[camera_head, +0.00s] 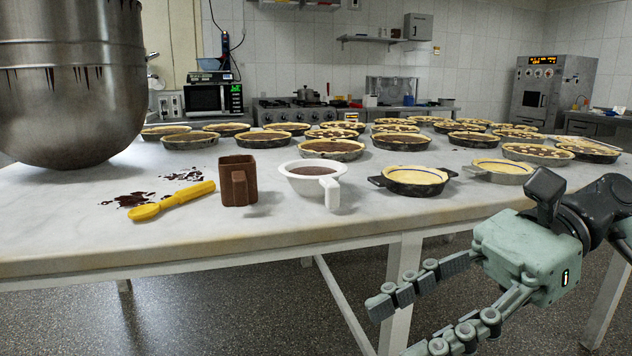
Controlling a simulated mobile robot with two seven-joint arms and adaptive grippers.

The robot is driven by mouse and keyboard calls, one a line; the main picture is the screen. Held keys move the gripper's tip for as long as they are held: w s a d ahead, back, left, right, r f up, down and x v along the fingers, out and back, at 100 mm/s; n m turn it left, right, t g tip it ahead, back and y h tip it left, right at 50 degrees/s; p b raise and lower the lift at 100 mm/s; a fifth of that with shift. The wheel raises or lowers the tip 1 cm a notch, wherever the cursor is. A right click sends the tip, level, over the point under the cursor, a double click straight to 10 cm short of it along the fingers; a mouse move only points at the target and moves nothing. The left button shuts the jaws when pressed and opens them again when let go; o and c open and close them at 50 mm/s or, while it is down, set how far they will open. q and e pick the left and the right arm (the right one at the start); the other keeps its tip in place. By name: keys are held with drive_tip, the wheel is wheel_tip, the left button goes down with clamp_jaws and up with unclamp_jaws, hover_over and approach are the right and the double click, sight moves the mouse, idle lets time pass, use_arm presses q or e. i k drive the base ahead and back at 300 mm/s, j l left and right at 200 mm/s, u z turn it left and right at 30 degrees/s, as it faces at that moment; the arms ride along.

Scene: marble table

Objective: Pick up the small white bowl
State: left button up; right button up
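The small white bowl (312,176) stands upright on the marble table near its front edge. It holds something dark brown, and its white handle (331,192) points toward me. My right gripper (392,329) is in front of the table edge, lower and to the right of the bowl. Its two fingers are spread apart with nothing between them. It is clear of the bowl. My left gripper does not show.
A brown square cup (238,181) stands just left of the bowl, and a yellow scoop (171,201) lies further left. A black-handled dish (414,180) is close on the right. Several pies fill the table behind. A large metal mixing bowl (72,75) is at far left.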

sight(310, 178)
drive_tip(key=i, duration=1.4)
